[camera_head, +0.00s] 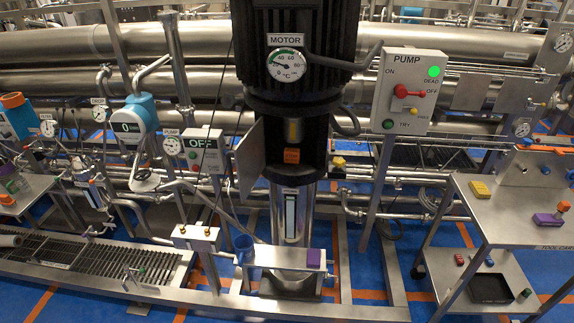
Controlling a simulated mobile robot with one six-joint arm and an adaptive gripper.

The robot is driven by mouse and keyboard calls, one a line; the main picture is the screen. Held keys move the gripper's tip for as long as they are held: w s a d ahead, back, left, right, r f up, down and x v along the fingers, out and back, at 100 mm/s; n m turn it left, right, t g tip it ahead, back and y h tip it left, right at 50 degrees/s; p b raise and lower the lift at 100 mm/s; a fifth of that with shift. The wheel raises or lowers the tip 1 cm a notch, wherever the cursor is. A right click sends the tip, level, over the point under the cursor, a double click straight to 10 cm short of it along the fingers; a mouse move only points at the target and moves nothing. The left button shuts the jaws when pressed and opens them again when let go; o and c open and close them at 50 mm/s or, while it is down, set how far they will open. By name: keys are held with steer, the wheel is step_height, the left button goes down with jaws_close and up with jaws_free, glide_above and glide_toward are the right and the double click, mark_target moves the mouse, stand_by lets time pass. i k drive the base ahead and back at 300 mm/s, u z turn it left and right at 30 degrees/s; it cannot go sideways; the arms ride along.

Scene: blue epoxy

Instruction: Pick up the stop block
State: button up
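No part in view is labelled as the stop block, and I cannot tell which piece it is. Small block-like pieces in view are an orange block (291,156) in the opening of the dark pump column and a purple block (314,258) on the steel box at its foot. A yellow block (480,188) and a purple block (547,220) lie on the top shelf of the tool cart at the right. An orange-topped piece (563,207) stands against the purple block. My gripper is not in view.
The tool cart (500,235) has a lower shelf with a black tray (490,288) and small coloured pieces. A pump switch box (411,90) stands on a post right of the motor (300,20). A steel curb (230,303) runs along the front. Blue floor shows between curb and cart.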

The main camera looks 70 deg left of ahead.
mark_target(292, 155)
steer(key=z, duration=0.7)
steer(key=k, duration=1.85)
steer(key=u, duration=2.75)
steer(key=i, duration=0.1)
steer(key=z, duration=1.05)
